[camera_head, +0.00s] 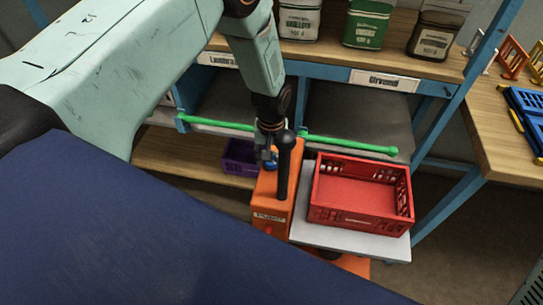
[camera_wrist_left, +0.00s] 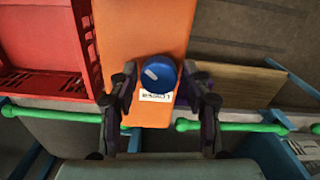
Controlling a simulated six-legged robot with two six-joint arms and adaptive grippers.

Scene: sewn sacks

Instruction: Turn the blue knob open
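The blue knob (camera_wrist_left: 159,74) is round, with a pale mark on its face, and sits on the orange housing (camera_wrist_left: 140,28) above a white label. In the head view, only a sliver of the knob (camera_head: 271,164) shows below my left gripper (camera_head: 268,152). My left gripper also shows in the wrist view (camera_wrist_left: 160,76), with its dark fingers apart on either side of the knob. The right finger looks close to the knob's edge; I cannot tell whether it touches. My right gripper is not in view.
A black post (camera_head: 284,168) stands on the housing beside my gripper. A red crate (camera_head: 362,218) rests on a pale platform (camera_head: 372,244) to the right. A green bar (camera_head: 350,145) runs along the shelf front behind. A purple crate (camera_head: 238,157) sits low on the left.

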